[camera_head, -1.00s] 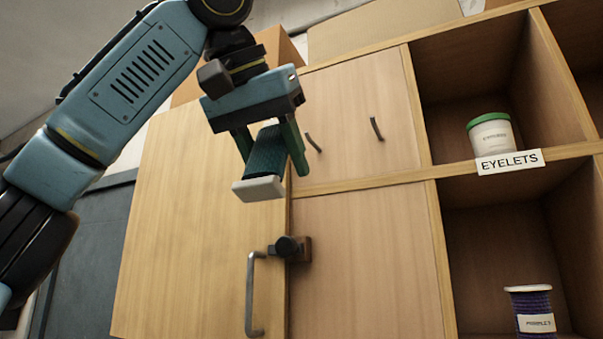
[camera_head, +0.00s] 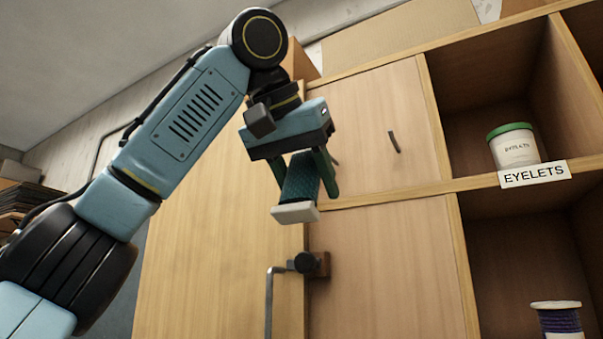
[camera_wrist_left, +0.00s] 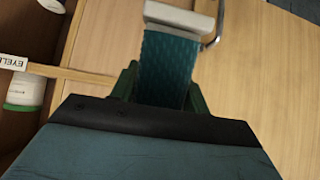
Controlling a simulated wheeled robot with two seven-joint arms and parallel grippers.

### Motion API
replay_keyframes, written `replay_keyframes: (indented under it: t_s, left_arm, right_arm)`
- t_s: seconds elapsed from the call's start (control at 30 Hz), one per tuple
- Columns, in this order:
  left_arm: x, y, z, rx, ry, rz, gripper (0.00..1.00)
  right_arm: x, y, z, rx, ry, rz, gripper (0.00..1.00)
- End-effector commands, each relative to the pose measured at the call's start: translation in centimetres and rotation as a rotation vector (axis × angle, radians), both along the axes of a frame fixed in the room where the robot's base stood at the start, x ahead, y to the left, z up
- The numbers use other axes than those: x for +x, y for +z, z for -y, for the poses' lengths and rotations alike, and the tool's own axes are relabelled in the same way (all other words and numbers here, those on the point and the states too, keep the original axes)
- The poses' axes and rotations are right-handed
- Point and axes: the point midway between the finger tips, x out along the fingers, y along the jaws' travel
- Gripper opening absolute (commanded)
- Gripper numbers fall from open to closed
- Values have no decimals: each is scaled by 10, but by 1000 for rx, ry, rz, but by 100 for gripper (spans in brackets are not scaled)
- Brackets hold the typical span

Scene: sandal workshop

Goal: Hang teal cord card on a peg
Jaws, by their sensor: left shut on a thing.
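My left gripper (camera_head: 318,176) is shut on the teal cord card (camera_head: 300,180), a band of teal cord with a pale end piece at its lower end. The card hangs below the gripper, in front of the wooden cabinet doors. In the left wrist view the card (camera_wrist_left: 167,70) shows between the green fingers, its pale end away from the palm. No peg can be made out in these frames. My right gripper is not in view.
The cabinet has a grey bar handle (camera_head: 269,300) and a dark latch (camera_head: 308,263) below the card. Open cubbies at the right hold an eyelets tub (camera_head: 513,146) and a purple cord spool (camera_head: 560,322). Cardboard boxes (camera_head: 400,32) lie on top.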

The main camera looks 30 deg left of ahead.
Motion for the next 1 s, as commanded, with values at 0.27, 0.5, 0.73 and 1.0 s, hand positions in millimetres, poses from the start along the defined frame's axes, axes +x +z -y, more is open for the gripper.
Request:
replay_keyframes:
  t_s: [0.27, 0.5, 0.73, 1.0]
  left_arm:
    - [17, 0, 0, 0, -1, -1, 22]
    - [32, -1, -1, -1, -1, -2, 22]
    - [46, -2, -2, -1, -1, -2, 22]
    - [60, -6, -3, -1, -1, -1, 22]
  right_arm:
    - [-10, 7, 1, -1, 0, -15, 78]
    - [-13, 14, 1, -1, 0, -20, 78]
    - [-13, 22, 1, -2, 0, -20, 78]
    - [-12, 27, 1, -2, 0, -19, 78]
